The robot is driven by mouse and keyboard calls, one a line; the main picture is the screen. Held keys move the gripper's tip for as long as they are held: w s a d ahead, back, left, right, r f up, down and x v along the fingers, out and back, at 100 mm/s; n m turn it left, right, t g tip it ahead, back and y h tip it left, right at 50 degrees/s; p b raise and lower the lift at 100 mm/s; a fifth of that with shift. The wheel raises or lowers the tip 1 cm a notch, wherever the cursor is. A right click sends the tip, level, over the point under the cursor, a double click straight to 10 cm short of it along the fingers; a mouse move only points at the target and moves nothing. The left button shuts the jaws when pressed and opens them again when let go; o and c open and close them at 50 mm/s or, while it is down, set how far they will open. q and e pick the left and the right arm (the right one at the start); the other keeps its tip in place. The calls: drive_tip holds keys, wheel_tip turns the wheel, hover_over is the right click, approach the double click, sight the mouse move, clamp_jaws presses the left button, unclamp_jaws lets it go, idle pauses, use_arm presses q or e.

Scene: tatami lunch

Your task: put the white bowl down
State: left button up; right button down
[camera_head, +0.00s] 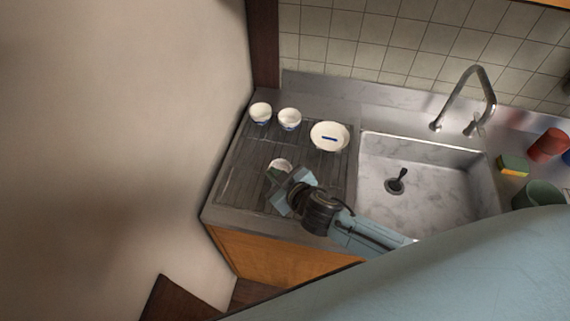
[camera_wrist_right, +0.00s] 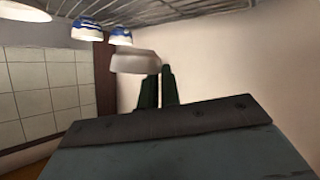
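The white bowl (camera_head: 281,164) is at the tips of my right gripper (camera_head: 279,182), over the front part of the grey drainboard (camera_head: 238,190). In the right wrist view, which looks upside down, the plain white bowl (camera_wrist_right: 134,62) meets the dark fingers of the right gripper (camera_wrist_right: 160,82). The fingers are close together at one side of its rim, so it looks gripped. Its base appears apart from the board, with wall visible between them. In the head view the gripper partly hides the bowl. My left gripper is not in view.
Two small white cups with blue (camera_head: 260,113) (camera_head: 290,119) and a wider white dish with a blue mark (camera_head: 329,136) stand at the back of the board. The sink (camera_head: 430,185) lies to the right. A wall (camera_head: 130,130) borders the left. The board's left front is clear.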

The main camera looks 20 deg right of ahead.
wheel_tip(320, 180, down, 6)
drive_tip(key=shift+r+b, duration=0.2)
drive_tip(key=shift+b, duration=0.5)
wheel_tip(320, 180, down, 4)
drive_tip(key=shift+r+b, duration=0.15)
drive_tip(key=shift+b, duration=0.6)
drive_tip(key=shift+r, duration=0.1)
drive_tip(key=c, duration=2)
unclamp_jaws()
drive_tip(key=o, duration=0.4)
